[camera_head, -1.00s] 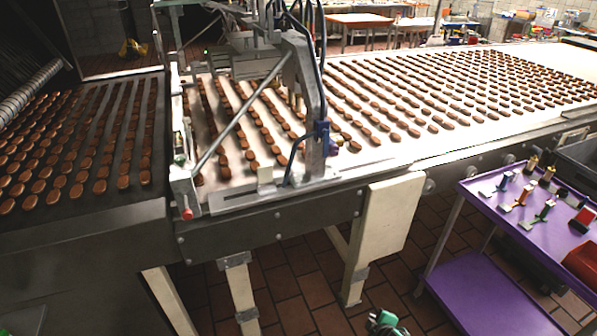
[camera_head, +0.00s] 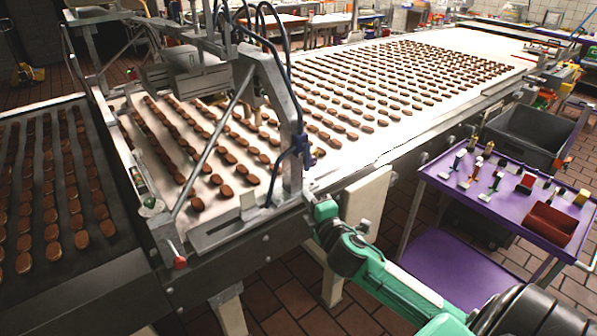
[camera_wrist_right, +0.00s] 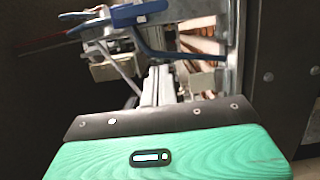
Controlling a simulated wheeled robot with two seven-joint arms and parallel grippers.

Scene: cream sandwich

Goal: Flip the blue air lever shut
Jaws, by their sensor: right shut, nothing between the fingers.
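The blue air lever (camera_head: 304,152) sits on the near upright of the metal frame over the conveyor. In the right wrist view a blue lever handle (camera_wrist_right: 140,13) runs across the top, with a blue hose below it. My right arm, green and black, comes in from the bottom right. My right gripper (camera_head: 316,203) is at the conveyor's near edge, below the lever and apart from it; its fingertips are hard to make out there. In the right wrist view my right gripper (camera_wrist_right: 163,80) is shut and empty, its fingers pointing towards the frame. My left gripper is out of view.
The conveyor (camera_head: 345,160) carries rows of brown biscuits under the metal frame (camera_head: 291,130). Tiled floor lies between.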

